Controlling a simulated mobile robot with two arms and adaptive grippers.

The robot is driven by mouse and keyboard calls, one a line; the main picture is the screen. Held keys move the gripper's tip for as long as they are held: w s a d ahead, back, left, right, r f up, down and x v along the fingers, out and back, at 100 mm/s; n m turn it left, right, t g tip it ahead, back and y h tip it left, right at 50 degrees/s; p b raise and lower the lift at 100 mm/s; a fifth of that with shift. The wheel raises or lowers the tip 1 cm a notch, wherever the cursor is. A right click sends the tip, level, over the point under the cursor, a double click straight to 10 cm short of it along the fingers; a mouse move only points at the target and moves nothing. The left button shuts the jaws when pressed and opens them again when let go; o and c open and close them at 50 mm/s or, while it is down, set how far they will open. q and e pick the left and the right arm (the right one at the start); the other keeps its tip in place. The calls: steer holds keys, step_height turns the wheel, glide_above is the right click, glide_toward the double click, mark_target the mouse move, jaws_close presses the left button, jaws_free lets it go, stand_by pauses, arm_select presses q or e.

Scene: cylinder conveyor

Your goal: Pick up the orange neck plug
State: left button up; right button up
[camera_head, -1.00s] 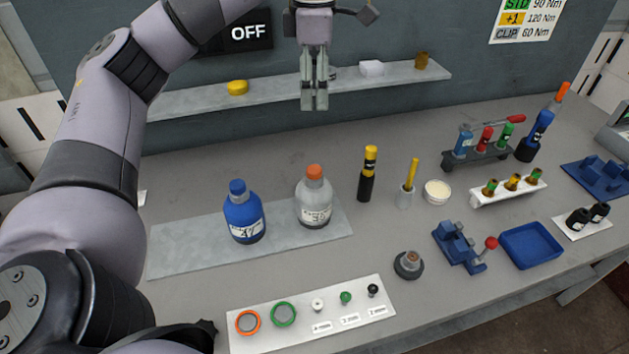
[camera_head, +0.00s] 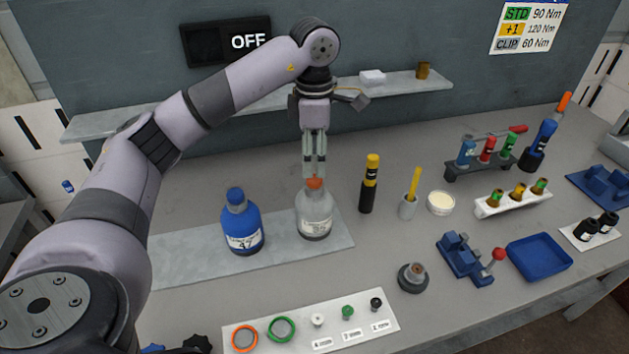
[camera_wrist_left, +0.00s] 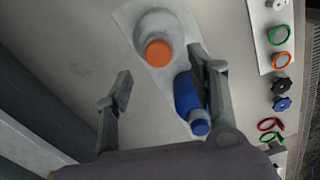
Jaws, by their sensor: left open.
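The orange neck plug (camera_head: 314,183) sits in the neck of a clear grey bottle (camera_head: 315,213), which stands upright on a grey strip on the bench. My left gripper (camera_head: 314,170) points straight down over the plug, its fingertips at or just above the plug's top. Contact cannot be told. In the left wrist view the plug (camera_wrist_left: 158,53) lies ahead of the two spread fingers (camera_wrist_left: 161,68), and nothing is between them. My right gripper is not in view.
A blue bottle (camera_head: 241,226) stands close left of the clear one; in the wrist view it is near one finger. A black and yellow tool (camera_head: 369,187) stands to the right. A shelf (camera_head: 150,121) runs behind. A white board with rings and small plugs (camera_head: 297,340) lies in front.

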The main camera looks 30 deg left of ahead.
mark_target(314, 178)
arm_select(q)
steer(key=shift+f+p, duration=0.55)
steer(key=shift+f, duration=0.1)
step_height(314, 178, down, 4)
steer(key=shift+a+r+p, duration=0.1)
steer(key=shift+r+p, duration=0.1)
steer(key=shift+p, duration=0.55)
steer(key=shift+f, duration=0.3)
steer(key=shift+c, duration=0.3)
steer(key=c, duration=0.8)
